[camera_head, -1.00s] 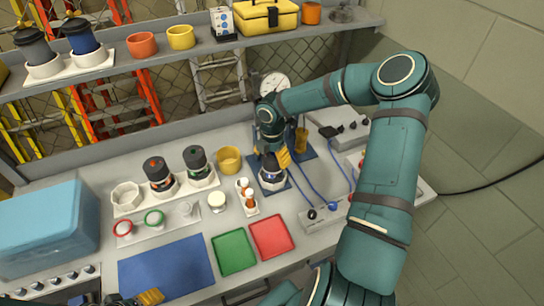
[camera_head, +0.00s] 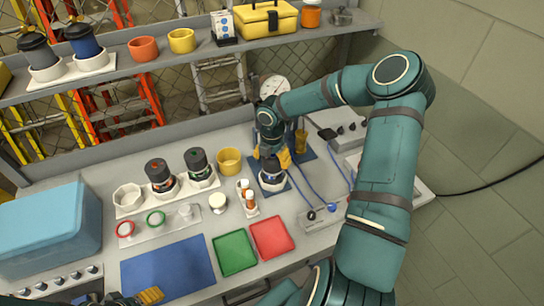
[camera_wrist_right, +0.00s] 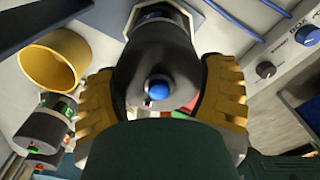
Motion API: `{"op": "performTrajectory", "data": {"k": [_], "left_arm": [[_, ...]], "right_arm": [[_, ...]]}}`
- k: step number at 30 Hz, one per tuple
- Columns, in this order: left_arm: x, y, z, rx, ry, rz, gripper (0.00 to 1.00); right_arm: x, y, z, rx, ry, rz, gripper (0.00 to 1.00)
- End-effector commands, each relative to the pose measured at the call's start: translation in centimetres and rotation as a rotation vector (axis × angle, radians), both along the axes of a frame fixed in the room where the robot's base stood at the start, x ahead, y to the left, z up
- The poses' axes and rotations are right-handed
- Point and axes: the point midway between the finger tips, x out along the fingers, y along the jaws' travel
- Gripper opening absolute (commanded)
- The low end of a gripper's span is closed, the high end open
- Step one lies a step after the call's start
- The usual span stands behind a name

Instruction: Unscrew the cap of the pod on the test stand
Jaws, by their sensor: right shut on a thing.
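The pod (camera_head: 272,180) stands on the test stand, a blue base plate (camera_head: 285,186) at the right of the workbench. Its dark grey cap (camera_wrist_right: 158,55) has a blue button and fills the middle of the right wrist view. My right gripper (camera_head: 272,156) comes down over the pod from behind. Its yellow-padded fingers (camera_wrist_right: 160,98) are closed on both sides of the cap. The head view hides most of the cap behind the gripper. Part of my left gripper (camera_head: 150,296), with one yellow pad, shows at the bottom edge; its jaws are mostly out of frame.
A yellow cup (camera_head: 229,161) stands left of the pod, near two dark pods in a white holder (camera_head: 130,205). A small bottle rack (camera_head: 249,208) is in front. Blue cables and a control box (camera_head: 325,216) lie to the right. Red (camera_head: 271,237) and green (camera_head: 235,251) trays lie in front.

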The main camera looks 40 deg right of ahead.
Motion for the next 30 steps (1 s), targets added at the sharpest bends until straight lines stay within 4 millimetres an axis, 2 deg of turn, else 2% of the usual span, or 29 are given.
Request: {"op": "performTrajectory", "data": {"k": [6, 18, 30], "left_arm": [[0.0, 0.0, 1.2, 0.000, 0.000, 0.000, 0.61], [0.0, 0.0, 1.0, 0.000, 0.000, 0.000, 0.61], [0.0, 0.0, 1.0, 0.000, 0.000, 0.000, 0.61]], "right_arm": [[0.1, 0.0, 0.3, -0.001, -0.003, 0.159, 0.43], [0.1, 0.0, 0.1, -0.002, -0.005, 0.643, 0.43], [0.1, 0.0, 1.1, 0.000, -0.003, 0.639, 0.42]]}}
